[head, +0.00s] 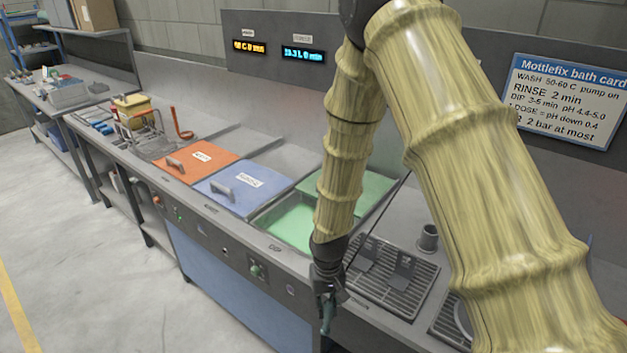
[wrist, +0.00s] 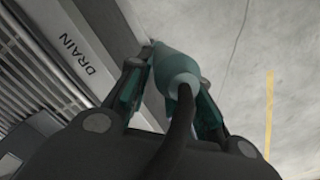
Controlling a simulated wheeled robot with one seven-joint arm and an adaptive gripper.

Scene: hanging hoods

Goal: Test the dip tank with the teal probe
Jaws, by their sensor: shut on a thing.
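My gripper (head: 327,318) is shut on the teal probe (wrist: 176,68), which sits between the two fingers in the wrist view with its dark cable trailing toward the camera. In the head view only a little teal of the probe shows at the fingertips. The gripper hangs at the bench's front edge, right of and nearer than the dip tank (head: 291,222). The probe is outside the tank. The tank is open at its front and holds pale green liquid. A green lid (head: 370,195) covers its back part; my arm hides some of both.
A slatted drain grate (head: 385,290) lies right of the tank, with dark holders on it. A blue lid (head: 243,187) and an orange lid (head: 198,158) lie left. A bath card (head: 567,100) and two displays (head: 303,55) are on the back panel. Open floor (head: 90,250) lies in front.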

